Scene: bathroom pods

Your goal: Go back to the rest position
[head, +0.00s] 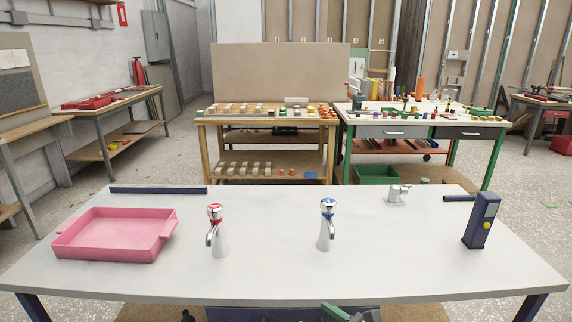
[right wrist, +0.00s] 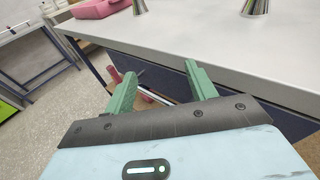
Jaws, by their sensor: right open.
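My right gripper (right wrist: 158,82) is open and empty in the right wrist view, its two green fingers apart. It is at the near edge of the white table (head: 270,275), below the level of the top. A bit of green and dark gripper (head: 335,312) shows at the bottom edge of the head view, mostly cut off. My left gripper cannot be made out in either view.
On the table stand a pink tray (head: 115,240), a red-topped tap (head: 217,230), a blue-topped tap (head: 327,225), a small chrome fitting (head: 397,195) and a dark blue dispenser-like post (head: 481,222). A dark bar (head: 158,190) lies at the back left. The middle front is clear.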

